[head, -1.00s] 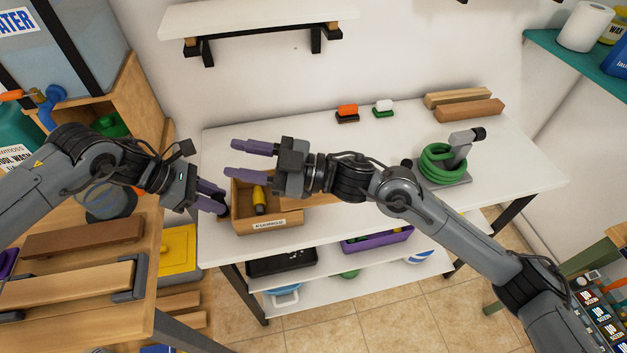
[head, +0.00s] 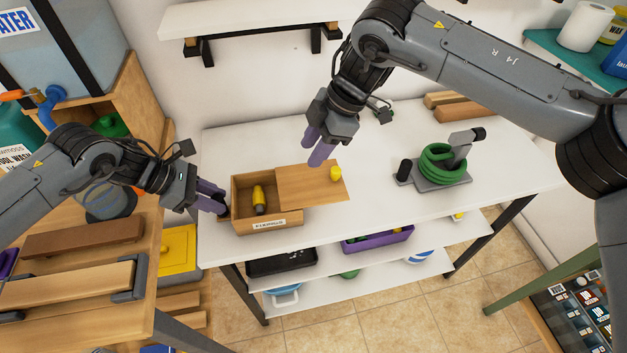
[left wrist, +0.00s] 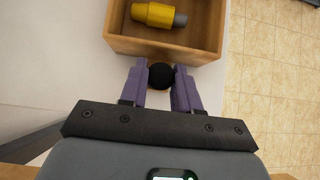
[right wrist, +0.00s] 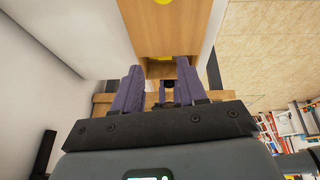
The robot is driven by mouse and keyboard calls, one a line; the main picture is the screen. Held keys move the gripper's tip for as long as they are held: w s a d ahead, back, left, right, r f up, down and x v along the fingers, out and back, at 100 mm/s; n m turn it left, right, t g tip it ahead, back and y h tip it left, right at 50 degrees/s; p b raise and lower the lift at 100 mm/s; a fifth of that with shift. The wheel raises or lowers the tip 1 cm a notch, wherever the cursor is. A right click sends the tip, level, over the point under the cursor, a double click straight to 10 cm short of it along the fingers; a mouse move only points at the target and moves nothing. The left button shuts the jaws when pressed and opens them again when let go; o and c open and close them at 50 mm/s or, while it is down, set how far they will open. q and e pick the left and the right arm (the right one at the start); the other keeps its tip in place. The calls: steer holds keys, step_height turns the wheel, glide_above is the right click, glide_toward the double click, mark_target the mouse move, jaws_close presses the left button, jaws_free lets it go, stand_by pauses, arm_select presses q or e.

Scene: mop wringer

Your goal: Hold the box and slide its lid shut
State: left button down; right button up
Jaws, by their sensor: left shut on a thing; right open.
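The open-topped wooden box (head: 240,222) stands at the left end of the white bench, with a label on its front. Its flat wooden lid (head: 300,186) sticks out to the right, leaving the left part uncovered. A yellow knob (head: 335,173) stands near the lid's right end. My left gripper (head: 216,200) is shut on a dark round knob (left wrist: 161,76) at the box's left side. My right gripper (head: 314,155) is open and empty, fingers down, above the lid's far edge; the lid also shows in the right wrist view (right wrist: 170,30).
A yellow and grey object (head: 259,198) lies inside the box. A green hose coil (head: 441,164) on a grey stand and wooden blocks (head: 465,106) are on the bench to the right. A wall shelf (head: 250,15) hangs above. The bench between lid and coil is clear.

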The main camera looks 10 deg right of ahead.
mark_target(338, 169)
steer(key=d+m+h, duration=0.1)
steer(key=d+h, duration=0.1)
steer(key=d, duration=0.5)
steer(key=shift+g, duration=0.3)
steer(key=shift+s+x, duration=0.2)
steer(key=shift+x, duration=1.45)
steer(key=shift+s+x, duration=0.2)
steer(key=shift+x, duration=1.4)
steer(key=shift+a, duration=0.15)
jaws_close()
